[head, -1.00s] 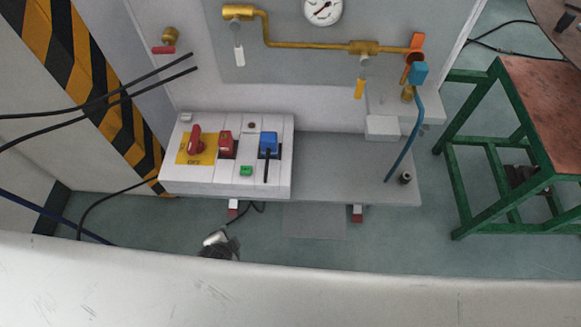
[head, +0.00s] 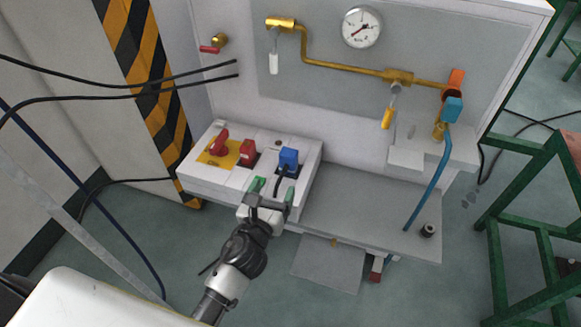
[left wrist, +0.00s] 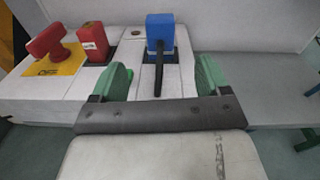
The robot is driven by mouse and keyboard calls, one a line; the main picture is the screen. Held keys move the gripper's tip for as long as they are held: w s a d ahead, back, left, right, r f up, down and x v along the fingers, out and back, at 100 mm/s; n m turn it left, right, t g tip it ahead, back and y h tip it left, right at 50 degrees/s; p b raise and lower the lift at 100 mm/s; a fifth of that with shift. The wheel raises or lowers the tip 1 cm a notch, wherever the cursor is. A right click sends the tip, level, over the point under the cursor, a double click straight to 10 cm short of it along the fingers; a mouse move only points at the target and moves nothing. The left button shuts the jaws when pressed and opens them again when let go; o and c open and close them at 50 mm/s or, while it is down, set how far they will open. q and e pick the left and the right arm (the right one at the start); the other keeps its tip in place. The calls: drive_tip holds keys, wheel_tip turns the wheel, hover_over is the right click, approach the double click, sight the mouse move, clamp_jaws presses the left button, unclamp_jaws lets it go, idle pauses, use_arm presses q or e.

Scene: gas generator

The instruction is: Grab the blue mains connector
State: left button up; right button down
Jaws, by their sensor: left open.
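The blue mains connector (head: 288,160) is a blue block with a black cable at its front. It sits upright in the right part of the white switch box (head: 196,172). My left gripper (head: 273,188) is open, with green fingertips, just in front of the connector and apart from it. In the left wrist view the connector (left wrist: 160,33) stands ahead, between the lines of the two fingers (left wrist: 162,80). Its black cable hangs down between the fingers. My right gripper is not in view.
A red rotary switch (head: 219,142) on a yellow plate and a red block (head: 247,152) stand left of the connector. A grey shelf (head: 350,212) lies to the right, mostly clear. Gas pipes, a gauge (head: 361,27) and a blue hose (head: 428,185) are behind and right.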

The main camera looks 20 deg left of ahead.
sight(286, 159)
use_arm(q)
drive_tip(key=shift+m, duration=0.6)
drive_tip(key=w, duration=0.6)
drive_tip(key=shift+d, duration=0.25)
drive_tip(key=w, duration=0.4)
drive_tip(key=shift+a+r, duration=0.2)
drive_tip(key=shift+w, duration=0.55)
drive_tip(key=c, duration=1.1)
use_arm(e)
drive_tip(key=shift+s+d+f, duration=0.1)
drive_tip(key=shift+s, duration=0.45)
